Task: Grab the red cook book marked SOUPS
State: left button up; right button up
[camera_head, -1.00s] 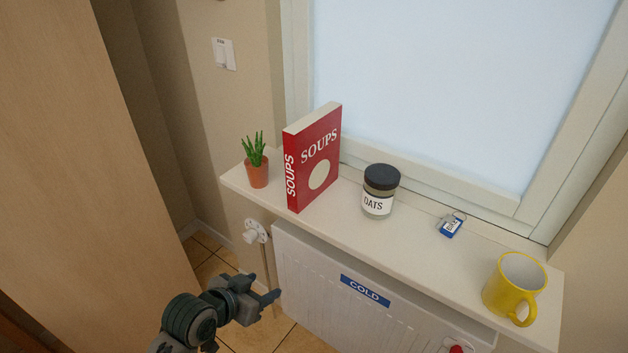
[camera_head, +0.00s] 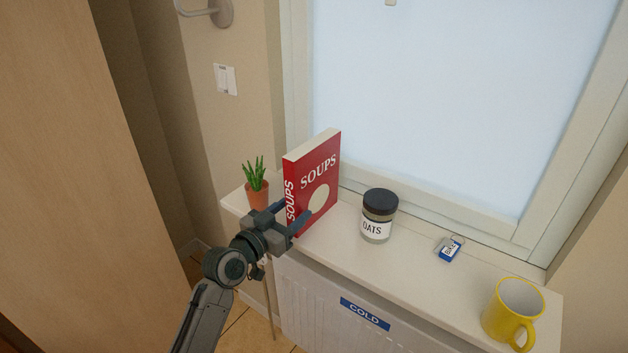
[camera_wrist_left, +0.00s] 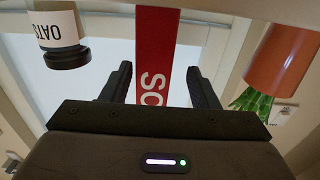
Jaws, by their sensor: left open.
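The red cook book (camera_head: 318,175) marked SOUPS stands upright on the white window sill, its spine facing my side. My left gripper (camera_head: 294,216) is open in front of the lower part of the book and hides a bit of it. In the left wrist view, the red spine (camera_wrist_left: 154,60) shows between the two open fingers (camera_wrist_left: 160,84), upside down, with clear gaps on both sides. Whether the fingertips reach past the spine I cannot tell. My right gripper is not in view.
A potted plant (camera_head: 257,192) stands close to the left of the book. An oats jar (camera_head: 378,216) stands to its right, then a keyring with blue tag (camera_head: 450,250) and a yellow mug (camera_head: 513,312). A radiator (camera_head: 318,308) hangs below the sill (camera_head: 410,262).

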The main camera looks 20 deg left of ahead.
aim_at(305, 204)
pick_arm(q)
jog(key=p+x, duration=0.1)
jog(key=x, duration=0.1)
jog(key=p+x, duration=0.1)
jog(key=x, duration=0.1)
jog(key=shift+d+f, duration=0.1)
jog(key=shift+d, duration=0.35)
jog(key=shift+w+f, duration=0.2)
jog(key=shift+w, duration=0.05)
jog(key=shift+s, duration=0.1)
jog(key=shift+c, duration=1)
jog(key=shift+r, duration=0.1)
jog(key=c, duration=0.8)
grip_shut()
